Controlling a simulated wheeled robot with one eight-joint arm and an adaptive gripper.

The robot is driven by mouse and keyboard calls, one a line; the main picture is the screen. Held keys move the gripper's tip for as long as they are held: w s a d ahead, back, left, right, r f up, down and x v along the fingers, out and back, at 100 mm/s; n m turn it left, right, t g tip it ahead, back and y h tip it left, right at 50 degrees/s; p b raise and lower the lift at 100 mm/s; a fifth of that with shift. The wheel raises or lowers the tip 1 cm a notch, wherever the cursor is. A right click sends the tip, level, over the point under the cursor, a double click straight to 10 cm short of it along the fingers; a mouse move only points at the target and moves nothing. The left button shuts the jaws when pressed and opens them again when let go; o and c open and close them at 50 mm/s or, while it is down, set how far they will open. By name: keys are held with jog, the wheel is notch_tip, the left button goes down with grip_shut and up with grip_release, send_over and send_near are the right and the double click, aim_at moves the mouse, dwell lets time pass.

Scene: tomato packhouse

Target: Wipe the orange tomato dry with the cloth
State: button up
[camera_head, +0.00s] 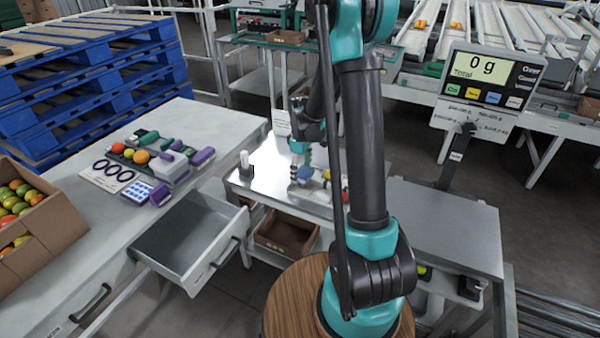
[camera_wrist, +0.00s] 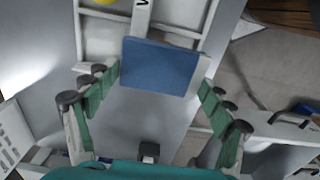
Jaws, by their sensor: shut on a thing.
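A round orange tomato (camera_head: 141,157) sits on the left bench beside a yellow one and a red one. Near the gripper, a small yellow thing (camera_head: 327,174) is partly hidden by my arm. A yellow thing (camera_wrist: 103,2) shows at the top edge of the wrist view; I cannot tell whether it is a tomato.
The left bench (camera_head: 75,257) holds a card with rings (camera_head: 110,174) and a cardboard box of tomatoes (camera_head: 55,215). A drawer (camera_head: 190,240) stands open between the benches. A scale display (camera_head: 480,80) reads 0 g. The middle bench's right part (camera_head: 440,225) is clear.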

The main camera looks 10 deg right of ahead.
dwell(0.4)
jog(key=shift+s+a, duration=0.75)
jog(key=shift+s, duration=0.2)
jog(key=shift+w+d, duration=0.75)
jog(key=shift+w, duration=0.3)
jog(key=shift+s+a+f, duration=0.1)
jog(key=shift+s, duration=0.05)
dwell(0.6)
jog(key=shift+s+a, duration=0.65)
jog(key=shift+s, duration=0.3)
jog(key=shift+c, duration=0.6)
jog(key=shift+w+d, duration=0.75)
jog(key=shift+w, duration=0.35)
